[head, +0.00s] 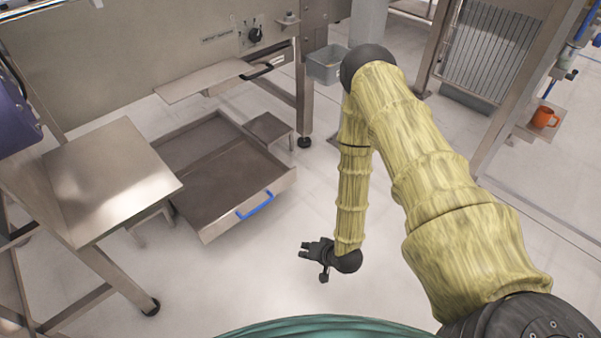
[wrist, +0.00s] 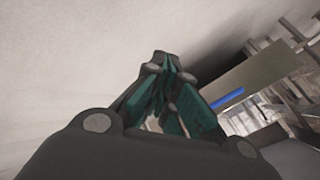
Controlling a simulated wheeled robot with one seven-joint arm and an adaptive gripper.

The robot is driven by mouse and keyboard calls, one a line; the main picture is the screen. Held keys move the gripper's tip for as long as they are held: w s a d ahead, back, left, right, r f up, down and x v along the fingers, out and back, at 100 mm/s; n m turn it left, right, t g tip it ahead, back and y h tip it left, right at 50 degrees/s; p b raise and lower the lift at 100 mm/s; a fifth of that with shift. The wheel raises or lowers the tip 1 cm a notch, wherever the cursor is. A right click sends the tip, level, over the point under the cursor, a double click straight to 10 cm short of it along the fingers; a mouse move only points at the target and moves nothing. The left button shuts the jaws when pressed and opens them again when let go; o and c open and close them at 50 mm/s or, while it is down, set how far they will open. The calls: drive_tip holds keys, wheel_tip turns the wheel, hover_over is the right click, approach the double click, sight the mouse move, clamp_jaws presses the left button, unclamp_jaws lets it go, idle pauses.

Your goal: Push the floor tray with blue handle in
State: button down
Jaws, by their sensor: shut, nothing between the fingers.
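The floor tray (head: 215,170) is a wide, shallow metal drawer standing pulled out under the machine at floor level. Its blue handle (head: 255,206) is on the front wall, towards me. In the wrist view the blue handle (wrist: 228,98) shows to the right of the fingers, with the tray's front wall (wrist: 255,76) around it. My gripper (head: 304,250) is low over the floor, in front of the tray and to the right of the handle, apart from both. Its fingers also show in the wrist view (wrist: 165,62); they are shut and empty.
A metal table (head: 110,180) stands left of the tray. A shelf with a black handle (head: 205,82) juts out above it. A machine leg (head: 303,100) and a grey bin (head: 326,65) are behind at the right. An orange mug (head: 545,117) stands far right. The floor before the tray is clear.

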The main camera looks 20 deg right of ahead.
drive_tip(key=w+d+r+m+t+y, duration=0.1)
drive_tip(key=w+d+r+m+t, duration=0.15)
drive_tip(key=w+d, duration=0.25)
drive_tip(key=w+d+r+m+t+y+b, duration=0.1)
drive_tip(key=w+d+r+m+t, duration=0.1)
drive_tip(key=w+d+t, duration=0.25)
drive_tip(key=w+d+r+m+t+y, duration=0.1)
drive_tip(key=w+d+r+m+t, duration=0.1)
drive_tip(key=w+d, duration=0.4)
drive_tip(key=b+x, duration=0.6)
drive_tip(key=x, duration=0.7)
drive_tip(key=shift+w+f+b, duration=0.2)
drive_tip(key=shift+w+b, duration=0.15)
drive_tip(key=shift+b, duration=0.05)
